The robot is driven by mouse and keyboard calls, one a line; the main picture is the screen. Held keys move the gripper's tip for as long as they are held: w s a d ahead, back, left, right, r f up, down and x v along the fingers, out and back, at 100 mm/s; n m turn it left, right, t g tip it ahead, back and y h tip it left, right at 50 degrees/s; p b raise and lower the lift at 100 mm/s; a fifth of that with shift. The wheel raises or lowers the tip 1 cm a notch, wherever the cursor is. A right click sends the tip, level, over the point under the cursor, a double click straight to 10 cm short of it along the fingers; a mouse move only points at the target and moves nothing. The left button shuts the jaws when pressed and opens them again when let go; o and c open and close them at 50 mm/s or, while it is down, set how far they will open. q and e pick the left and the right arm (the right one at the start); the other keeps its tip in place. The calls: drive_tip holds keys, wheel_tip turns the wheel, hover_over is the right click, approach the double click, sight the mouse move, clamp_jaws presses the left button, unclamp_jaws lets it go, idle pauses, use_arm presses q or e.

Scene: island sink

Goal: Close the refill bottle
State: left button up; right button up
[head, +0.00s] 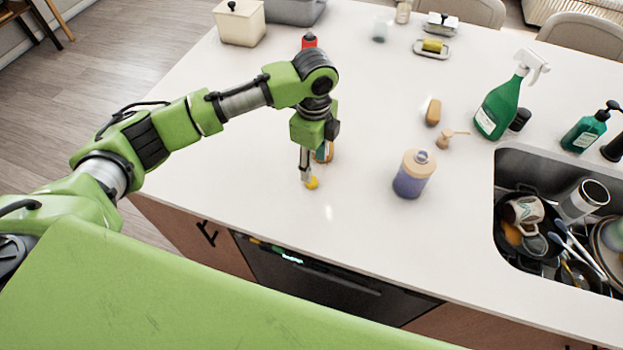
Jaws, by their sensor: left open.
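My left gripper (306,177) is open and points down at the near left part of the white counter. A small yellow cap-like piece (312,183) is at its fingertips; I cannot tell whether they touch it. A bottle with orange and teal colouring (327,153) stands just behind the gripper and is mostly hidden by it. Its top cannot be seen. A purple bottle with a beige top (413,175) stands to the right, with a small round opening on top. A beige pump head (450,138) lies behind it. My right gripper is not in view.
A red-topped bottle (309,40) is partly behind my left arm. A brown sponge or brush (433,112), a green spray bottle (500,105) and a sink full of dishes (530,225) are to the right. The counter (260,180) is clear left of the gripper.

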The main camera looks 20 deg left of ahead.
use_arm(q)
drive_tip(key=shift+s+f+p, duration=0.1)
drive_tip(key=shift+f+p, duration=0.05)
drive_tip(key=shift+p, duration=0.15)
drive_tip(key=f, duration=0.1)
drive_tip(key=f+p, duration=0.2)
drive_tip(key=shift+s+a+f, duration=0.25)
drive_tip(key=shift+a+f, duration=0.05)
drive_tip(key=shift+f, duration=0.6)
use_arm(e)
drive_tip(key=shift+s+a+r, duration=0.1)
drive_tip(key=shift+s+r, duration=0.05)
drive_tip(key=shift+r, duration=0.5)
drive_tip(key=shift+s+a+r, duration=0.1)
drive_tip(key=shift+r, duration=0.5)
use_arm(q)
drive_tip(key=c, duration=0.7)
